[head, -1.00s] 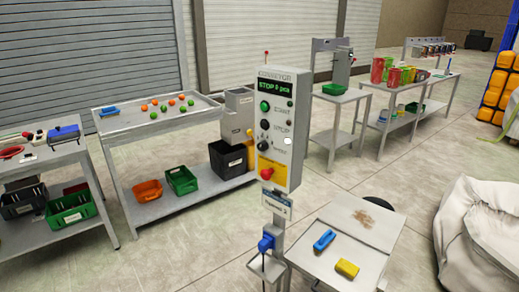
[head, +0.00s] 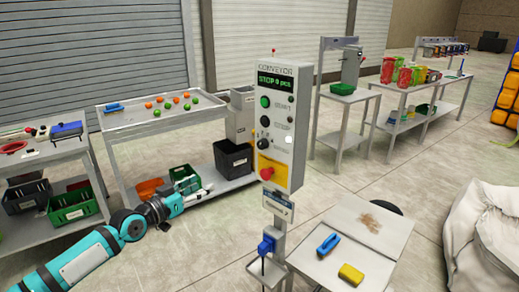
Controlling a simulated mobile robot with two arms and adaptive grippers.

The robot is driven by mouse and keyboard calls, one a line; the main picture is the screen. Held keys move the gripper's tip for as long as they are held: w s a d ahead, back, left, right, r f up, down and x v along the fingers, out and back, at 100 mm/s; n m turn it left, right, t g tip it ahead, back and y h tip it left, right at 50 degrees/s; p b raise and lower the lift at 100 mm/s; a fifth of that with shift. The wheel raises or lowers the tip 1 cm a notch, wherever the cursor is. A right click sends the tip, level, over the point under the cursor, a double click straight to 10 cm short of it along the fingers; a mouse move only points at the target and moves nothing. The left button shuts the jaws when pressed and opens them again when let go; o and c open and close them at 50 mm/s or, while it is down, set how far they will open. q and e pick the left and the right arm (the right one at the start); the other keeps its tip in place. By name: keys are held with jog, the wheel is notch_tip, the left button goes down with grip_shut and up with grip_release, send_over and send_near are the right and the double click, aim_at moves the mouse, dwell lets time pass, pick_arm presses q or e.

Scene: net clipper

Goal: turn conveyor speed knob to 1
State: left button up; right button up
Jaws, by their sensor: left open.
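A grey conveyor control box (head: 283,183) stands on a post in the middle of the head view. Its green display (head: 274,81) reads STOP with a pcs count. Below it are a green button (head: 265,102), a dark button (head: 265,118) and a black speed knob (head: 264,146); the knob's setting is too small to read. A red emergency button (head: 267,172) sits on a yellow plate lower down. My left gripper (head: 206,188) is open and empty, left of and lower than the knob, apart from the box. My right gripper is not in view.
A table with a tray of orange and green balls (head: 175,100) stands behind left, with a black bin (head: 233,160) on its shelf. A small table (head: 343,240) with a blue and a yellow item stands front right. A large white sack (head: 485,225) is at right.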

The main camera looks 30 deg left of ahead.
pick_arm(q)
jog(key=d+r+m+h, duration=0.1)
jog(key=d+r+h, duration=0.2)
jog(key=d+r, duration=0.3)
jog(key=p, duration=0.4)
send_near(260, 146)
jog(key=shift+t, duration=0.4)
jog(key=w, duration=0.2)
jog(key=w+d, duration=0.1)
jog(key=w, duration=0.5)
jog(key=shift+w+d+f, duration=0.15)
jog(key=shift+d+f, duration=0.05)
jog(key=shift+d, duration=0.2)
jog(key=shift+y, duration=0.4)
grip_shut()
